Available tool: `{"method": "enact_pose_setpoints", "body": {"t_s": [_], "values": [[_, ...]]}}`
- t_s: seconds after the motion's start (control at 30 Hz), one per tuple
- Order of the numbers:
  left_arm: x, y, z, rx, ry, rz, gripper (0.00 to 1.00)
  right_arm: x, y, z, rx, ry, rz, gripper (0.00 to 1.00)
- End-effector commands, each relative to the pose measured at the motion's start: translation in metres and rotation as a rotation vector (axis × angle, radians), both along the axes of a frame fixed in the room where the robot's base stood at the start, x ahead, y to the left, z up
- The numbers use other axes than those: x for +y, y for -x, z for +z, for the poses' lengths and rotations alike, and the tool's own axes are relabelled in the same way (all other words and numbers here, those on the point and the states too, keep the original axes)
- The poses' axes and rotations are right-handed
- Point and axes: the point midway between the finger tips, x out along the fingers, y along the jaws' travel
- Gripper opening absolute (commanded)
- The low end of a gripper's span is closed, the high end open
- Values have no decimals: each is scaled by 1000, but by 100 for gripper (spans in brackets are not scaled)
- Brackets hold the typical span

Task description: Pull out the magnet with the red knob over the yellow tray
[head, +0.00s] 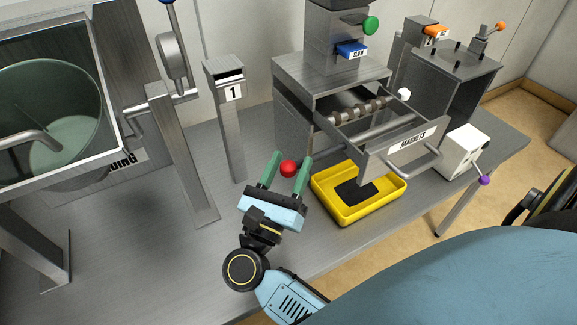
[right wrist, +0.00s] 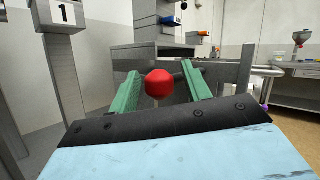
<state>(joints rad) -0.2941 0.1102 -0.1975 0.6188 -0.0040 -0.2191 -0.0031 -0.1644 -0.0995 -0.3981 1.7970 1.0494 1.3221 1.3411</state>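The red knob (head: 289,168) shows at the left side of the magnet drawer housing, above the bench. In the right wrist view the red knob (right wrist: 159,83) sits between the green fingers of my right gripper (right wrist: 164,92), with gaps on both sides. My right gripper (head: 286,168) is open around the knob. The drawer (head: 404,142) labelled MAGNETS is pulled out, with bars across it. The yellow tray (head: 362,207) lies on the bench below the drawer and holds a dark patch. My left gripper is not in view.
A post with a "1" sign (head: 229,120) stands left of the housing. A white box (head: 462,152) with a purple-tipped lever stands right of the tray. A large vessel (head: 60,110) is at far left. Bare bench lies left of my gripper.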

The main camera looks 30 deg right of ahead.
Motion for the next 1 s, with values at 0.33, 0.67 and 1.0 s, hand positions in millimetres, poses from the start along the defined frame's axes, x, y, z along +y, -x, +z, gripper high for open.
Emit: {"method": "enact_pose_setpoints", "body": {"t_s": [0.33,0.67,1.0], "values": [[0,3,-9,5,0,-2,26,27,18,-15,1,-2,1,48],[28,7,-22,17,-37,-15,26,78,52,-39,2,-1,0,48],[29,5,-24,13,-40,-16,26,93,62,-45,0,0,0,48]]}}
